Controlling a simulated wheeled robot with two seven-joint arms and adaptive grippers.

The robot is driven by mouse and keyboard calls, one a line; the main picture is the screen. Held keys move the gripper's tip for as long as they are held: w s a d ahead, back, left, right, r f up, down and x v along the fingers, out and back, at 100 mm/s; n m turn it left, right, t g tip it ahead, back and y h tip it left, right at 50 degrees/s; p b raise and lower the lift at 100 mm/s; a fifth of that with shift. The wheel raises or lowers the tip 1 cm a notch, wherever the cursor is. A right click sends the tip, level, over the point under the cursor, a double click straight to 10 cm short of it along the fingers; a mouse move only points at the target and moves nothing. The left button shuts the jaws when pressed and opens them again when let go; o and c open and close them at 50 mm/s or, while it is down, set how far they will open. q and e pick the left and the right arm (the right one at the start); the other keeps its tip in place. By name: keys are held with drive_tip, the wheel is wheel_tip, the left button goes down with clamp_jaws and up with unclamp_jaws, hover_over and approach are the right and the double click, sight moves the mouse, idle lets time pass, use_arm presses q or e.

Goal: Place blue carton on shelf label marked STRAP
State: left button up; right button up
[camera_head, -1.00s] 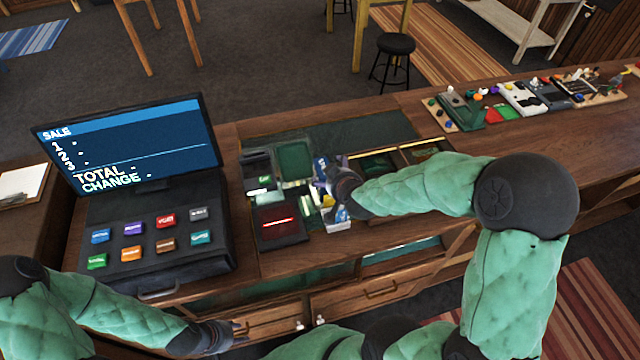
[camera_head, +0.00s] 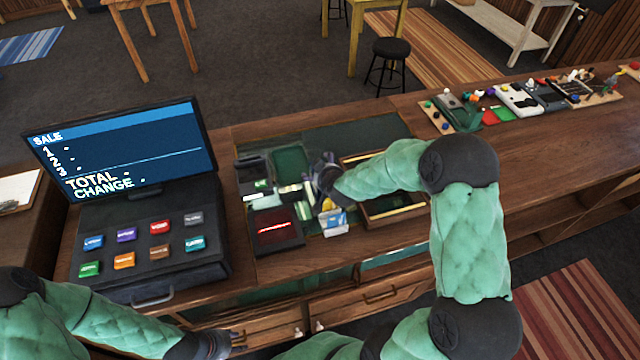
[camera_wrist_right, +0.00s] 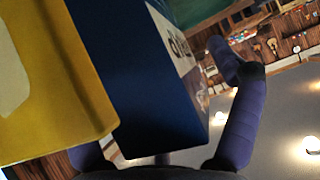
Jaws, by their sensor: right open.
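The blue carton (camera_wrist_right: 135,70) fills the middle of the right wrist view, with a white lettered band on its side. A yellow carton (camera_wrist_right: 50,90) stands close beside it on the left. My right gripper (camera_head: 326,178) is open over the counter in the head view. In the wrist view one finger is right of the blue carton; the other is mostly hidden behind the cartons at lower left. The head view shows a small blue-and-white box (camera_head: 335,222) just below this gripper. My left gripper (camera_head: 228,343) is low by the drawers, its opening unclear. No STRAP label is readable.
A cash register (camera_head: 150,235) with a screen stands left of the gripper. Pedals (camera_head: 520,98) line the counter's far right. The counter (camera_head: 480,150) is clear between the right arm and the pedals.

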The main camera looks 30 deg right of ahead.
drive_tip(key=shift+w+f, duration=0.1)
drive_tip(key=c, duration=1.5)
wheel_tip(320, 180, up, 10)
drive_tip(key=p, duration=0.3)
